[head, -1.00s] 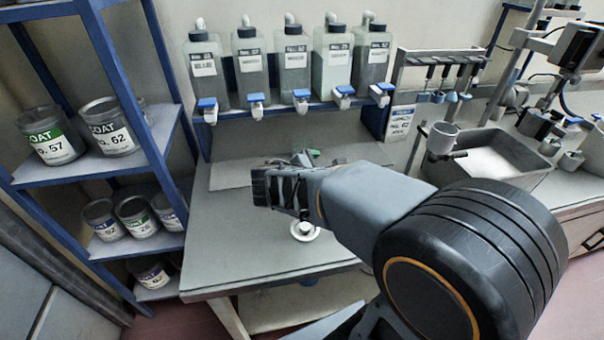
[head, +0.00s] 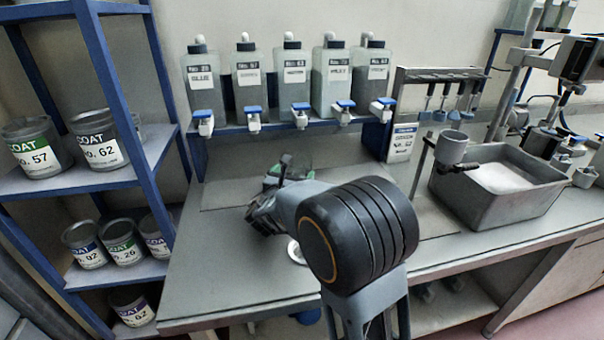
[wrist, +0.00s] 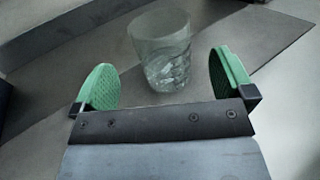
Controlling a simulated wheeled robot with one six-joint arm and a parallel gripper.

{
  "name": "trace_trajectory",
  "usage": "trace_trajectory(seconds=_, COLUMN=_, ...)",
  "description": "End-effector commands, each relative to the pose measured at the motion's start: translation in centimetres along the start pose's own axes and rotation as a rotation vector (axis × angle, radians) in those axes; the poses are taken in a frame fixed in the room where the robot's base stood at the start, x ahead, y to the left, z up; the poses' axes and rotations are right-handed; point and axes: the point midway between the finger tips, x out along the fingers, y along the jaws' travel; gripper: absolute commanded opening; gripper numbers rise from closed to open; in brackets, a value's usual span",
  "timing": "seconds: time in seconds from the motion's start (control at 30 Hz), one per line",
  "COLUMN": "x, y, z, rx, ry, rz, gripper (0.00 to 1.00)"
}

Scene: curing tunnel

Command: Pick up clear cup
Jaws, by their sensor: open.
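In the wrist view, the clear cup (wrist: 161,50) stands upright on a darker mat. It lies just beyond the fingertips and roughly midway between them. My gripper (wrist: 165,80) is open, with a green ribbed pad on each side and nothing between the pads. In the head view, my gripper (head: 277,180) is over the bench near its back, with a green pad showing. My arm hides most of the gripper there, and I cannot make out the cup in that view.
Several labelled bottles (head: 291,85) with blue taps stand on a shelf behind the bench (head: 200,285). A shelf of coat cans (head: 97,138) is at left. A metal basin (head: 500,205) with a grey cup holder (head: 452,147) is at right. A white round item (head: 295,252) lies near my arm.

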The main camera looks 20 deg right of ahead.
Motion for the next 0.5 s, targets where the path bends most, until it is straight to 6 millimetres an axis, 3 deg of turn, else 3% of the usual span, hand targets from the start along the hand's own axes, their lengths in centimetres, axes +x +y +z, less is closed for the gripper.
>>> trace_trajectory(seconds=0.23, x=1.5, y=-0.1, z=0.0, rx=0.001, ry=0.000, rz=-0.002, gripper=1.00)
trace_trajectory(seconds=0.5, x=5.0, y=-0.3, z=0.1, rx=0.001, ry=0.001, rz=-0.002, gripper=1.00)
